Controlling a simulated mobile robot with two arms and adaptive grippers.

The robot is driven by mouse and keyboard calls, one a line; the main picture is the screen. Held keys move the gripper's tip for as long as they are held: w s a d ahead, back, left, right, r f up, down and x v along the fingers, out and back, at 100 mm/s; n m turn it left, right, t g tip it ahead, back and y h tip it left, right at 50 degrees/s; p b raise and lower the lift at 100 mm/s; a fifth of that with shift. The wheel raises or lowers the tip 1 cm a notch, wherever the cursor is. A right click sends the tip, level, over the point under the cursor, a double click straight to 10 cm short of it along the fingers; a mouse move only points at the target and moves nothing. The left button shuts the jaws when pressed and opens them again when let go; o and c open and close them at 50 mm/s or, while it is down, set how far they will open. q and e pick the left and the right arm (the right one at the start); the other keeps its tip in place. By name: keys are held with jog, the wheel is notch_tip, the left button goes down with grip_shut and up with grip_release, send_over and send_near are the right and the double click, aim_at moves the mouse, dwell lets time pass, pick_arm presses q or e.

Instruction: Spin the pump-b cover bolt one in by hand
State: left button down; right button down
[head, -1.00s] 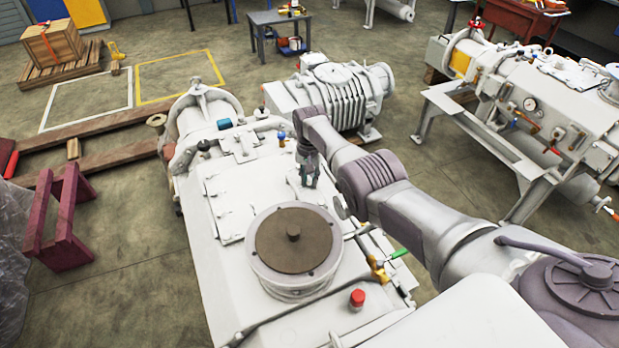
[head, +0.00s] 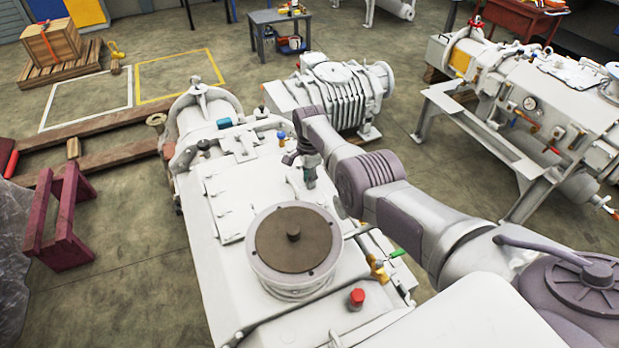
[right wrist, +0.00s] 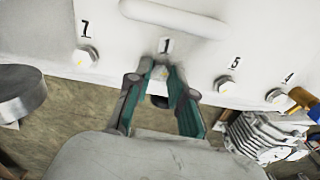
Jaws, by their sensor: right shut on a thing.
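The white pump (head: 200,265) fills the middle of the head view, with a flat bolted cover on its top. In the right wrist view the white cover (right wrist: 205,55) shows a bar handle and a row of numbered bolts. Bolt one (right wrist: 161,73) is under the label 1, its head between my fingertips and partly hidden by them. My right gripper (right wrist: 162,72) is shut on it with its green-padded fingers. In the head view my right gripper (head: 309,178) is low over the pump top, and the bolt is too small to make out. My left gripper is not in view.
Other bolts sit beside it, such as the one (right wrist: 224,84) under label 5 and one (right wrist: 86,57) at the left. A round flange (head: 294,240) rises from the pump top near my gripper. A brass fitting (right wrist: 303,97) sticks out at the right.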

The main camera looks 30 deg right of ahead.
jog(key=shift+w+r+m, duration=0.1)
jog(key=shift+m, duration=1.1)
jog(key=c, duration=1.2)
grip_release()
jog(key=shift+o, duration=0.9)
notch_tip(320, 180, up, 12)
